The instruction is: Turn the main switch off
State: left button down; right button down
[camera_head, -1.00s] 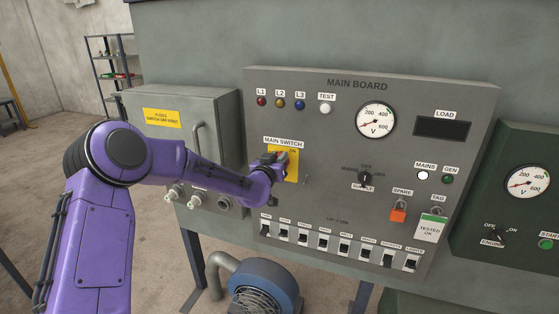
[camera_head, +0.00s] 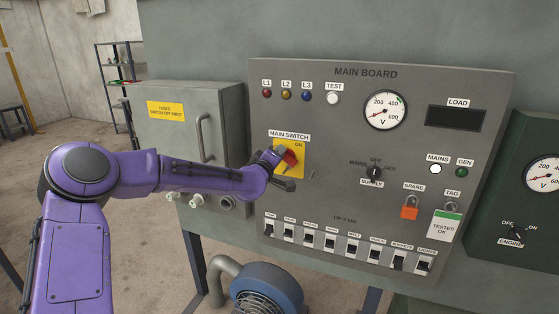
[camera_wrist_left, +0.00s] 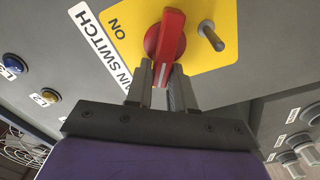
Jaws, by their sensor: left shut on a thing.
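The main switch has a red handle (camera_head: 290,157) on a yellow plate (camera_head: 297,172), below the "MAIN SWITCH" label, at the left of the main board. "ON" is printed at the plate's top. My left gripper (camera_head: 281,160) is at the handle and partly hides it in the head view. In the left wrist view, the two fingers (camera_wrist_left: 166,86) are shut on the lower end of the red handle (camera_wrist_left: 166,38), one finger on each side. The handle stands upright in that view, with "ON" to its left. My right gripper is not in view.
A grey peg (camera_wrist_left: 211,36) sticks out of the yellow plate beside the handle. A grey fuse box (camera_head: 235,115) with a bar handle stands left of the board. Several small switches (camera_head: 331,242) line the board's bottom. A blue motor (camera_head: 266,285) sits below.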

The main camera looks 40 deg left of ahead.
pick_arm(q)
jog(key=shift+a+f+n+b, duration=0.1)
jog(key=shift+f+n+b, duration=0.2)
jog(key=shift+n+b, duration=0.6)
jog(key=shift+f+n+b, duration=0.25)
jog(key=shift+n+b, duration=0.3)
jog(key=shift+n, duration=0.6)
jog(key=shift+a+f+n+b, duration=0.1)
jog(key=shift+f+n+b, duration=0.2)
jog(key=shift+n+b, duration=0.6)
jog(key=shift+n, duration=0.25)
jog(key=c, duration=1.1)
grip_release()
jog(key=shift+o, duration=0.2)
jog(key=shift+s, duration=0.1)
